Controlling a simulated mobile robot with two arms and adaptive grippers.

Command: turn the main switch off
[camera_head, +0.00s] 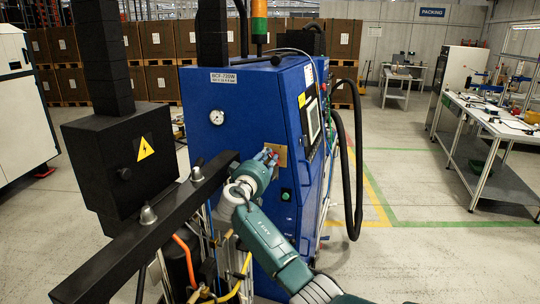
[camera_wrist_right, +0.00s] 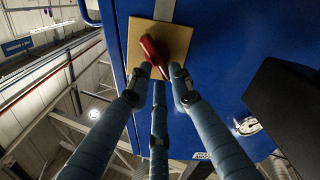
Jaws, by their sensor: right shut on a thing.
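The main switch is a red handle (camera_wrist_right: 152,52) on a yellow plate (camera_wrist_right: 172,42), seen in the right wrist view. The plate also shows in the head view (camera_head: 281,156) on the front of the blue pump cabinet (camera_head: 250,110). My right gripper (camera_wrist_right: 160,78) has its fingers around the lower end of the red handle and is shut on it. In the head view the right gripper (camera_head: 268,158) is at the plate and hides most of the handle. The handle stands tilted in the wrist view. My left gripper is not in view.
A black box with a warning sign (camera_head: 125,165) and a dark beam (camera_head: 150,230) stand left of my right arm. A green button (camera_head: 286,195) sits below the plate. A thick black hose (camera_head: 357,170) hangs at the cabinet's right. Open floor lies further right.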

